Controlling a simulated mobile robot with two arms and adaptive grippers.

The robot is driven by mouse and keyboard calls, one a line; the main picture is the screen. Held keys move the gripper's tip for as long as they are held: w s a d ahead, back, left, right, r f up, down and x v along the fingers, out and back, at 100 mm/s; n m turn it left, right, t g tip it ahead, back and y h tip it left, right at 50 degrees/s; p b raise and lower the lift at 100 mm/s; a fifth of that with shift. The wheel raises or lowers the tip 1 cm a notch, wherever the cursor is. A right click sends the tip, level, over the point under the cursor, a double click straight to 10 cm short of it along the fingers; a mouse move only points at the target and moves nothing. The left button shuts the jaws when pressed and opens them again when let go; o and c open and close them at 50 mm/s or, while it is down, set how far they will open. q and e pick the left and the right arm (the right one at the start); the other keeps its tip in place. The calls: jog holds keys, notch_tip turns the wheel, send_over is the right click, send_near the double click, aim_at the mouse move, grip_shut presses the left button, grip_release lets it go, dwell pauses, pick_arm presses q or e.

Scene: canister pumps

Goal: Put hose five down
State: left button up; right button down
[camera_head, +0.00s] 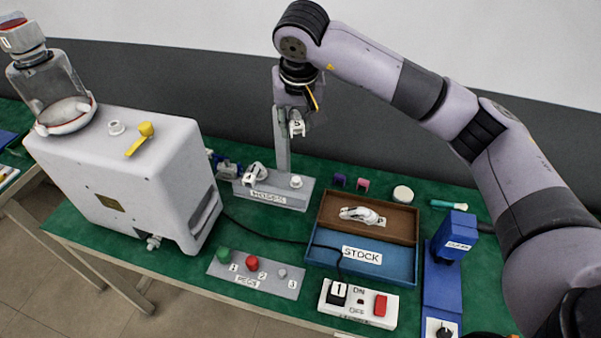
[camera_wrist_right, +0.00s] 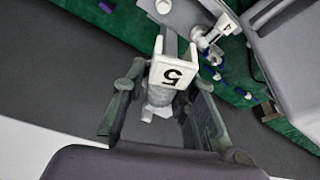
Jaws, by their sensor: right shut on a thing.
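Hose five, a white piece with a "5" tag (camera_head: 297,128), is in my right gripper (camera_head: 300,112), held high beside the grey upright post of the hose stand. In the right wrist view the "5" tag (camera_wrist_right: 176,73) sits between the two fingers of my right gripper (camera_wrist_right: 165,105), which are shut on it. The grey stand labelled HOSES (camera_head: 270,198) is on the green table below. Hose four (camera_head: 255,174) sits on its left part, and a white round peg (camera_head: 296,181) shows at its right. My left gripper is not in view.
A wooden tray (camera_head: 330,213) holding a white part stands behind the blue STOCK bin (camera_head: 395,262). A large white machine (camera_head: 120,175) stands left. The pegs plate (camera_head: 255,284), switch box (camera_head: 358,318) and blue device (camera_head: 443,275) are in front. Small purple and pink pieces lie behind the tray.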

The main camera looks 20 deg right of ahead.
jog(key=p, duration=0.2)
send_over(297, 182)
notch_tip(297, 182, down, 12)
jog(key=r, duration=0.1)
jog(key=shift+s+a+f+p, duration=0.15)
jog(key=shift+s+f+p, duration=0.25)
jog(key=shift+f, duration=0.35)
notch_tip(297, 182, down, 3)
jog(key=shift+f+p, duration=0.2)
jog(key=shift+p, duration=0.15)
jog(key=shift+f, duration=0.25)
jog(key=shift+f+b, duration=0.55)
jog(key=shift+b, duration=0.3)
jog(key=c, duration=1.3)
grip_release()
jog(key=shift+r, duration=0.1)
